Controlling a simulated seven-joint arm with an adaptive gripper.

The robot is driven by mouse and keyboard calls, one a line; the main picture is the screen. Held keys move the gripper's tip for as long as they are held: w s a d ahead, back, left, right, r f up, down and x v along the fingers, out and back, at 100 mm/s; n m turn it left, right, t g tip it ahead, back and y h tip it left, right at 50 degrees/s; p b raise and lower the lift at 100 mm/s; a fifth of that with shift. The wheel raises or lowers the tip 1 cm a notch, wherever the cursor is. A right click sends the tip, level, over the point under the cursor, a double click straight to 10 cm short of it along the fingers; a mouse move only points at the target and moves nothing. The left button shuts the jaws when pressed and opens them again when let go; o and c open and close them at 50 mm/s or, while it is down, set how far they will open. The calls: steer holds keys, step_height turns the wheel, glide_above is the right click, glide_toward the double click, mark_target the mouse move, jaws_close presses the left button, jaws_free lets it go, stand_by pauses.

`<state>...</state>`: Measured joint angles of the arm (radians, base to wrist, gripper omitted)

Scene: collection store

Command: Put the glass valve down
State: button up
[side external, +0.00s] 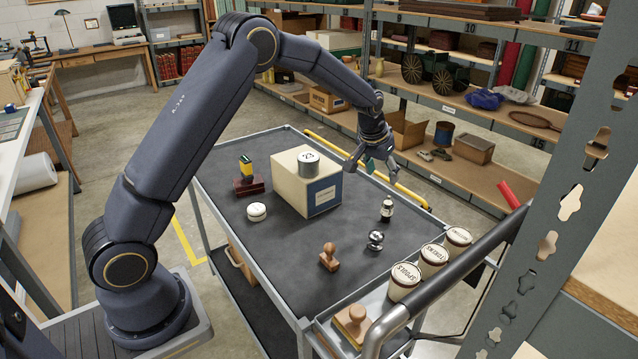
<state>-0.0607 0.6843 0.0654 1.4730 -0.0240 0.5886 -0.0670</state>
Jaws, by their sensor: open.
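What looks like the glass valve (387,209), a small silvery piece with a dark band, stands upright on the dark top of the cart (290,255), toward its right side. My gripper (371,168) is open above the far right part of the cart, up and slightly left of the valve in the picture. A gap shows between the fingers and the valve. A small teal patch shows at the fingers; I cannot tell whether it is part of the gripper.
A cream box (292,190) with a tin (308,162) on top stands left of my gripper. A shiny round piece (375,241) and a wooden stamp (329,257) are nearer the front. Labelled jars (434,258) line the right end. Bare mat lies front left.

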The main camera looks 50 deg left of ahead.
steer(key=s+d+r+m, duration=0.1)
steer(key=s+d+r, duration=0.3)
steer(key=s+r, duration=1.2)
steer(key=s+d+f+m+t, duration=0.1)
steer(key=s+d, duration=0.1)
steer(key=s, duration=1.9)
steer(key=shift+d+f+h, duration=0.15)
steer(key=shift+d+h, duration=0.1)
steer(key=shift+h, duration=0.15)
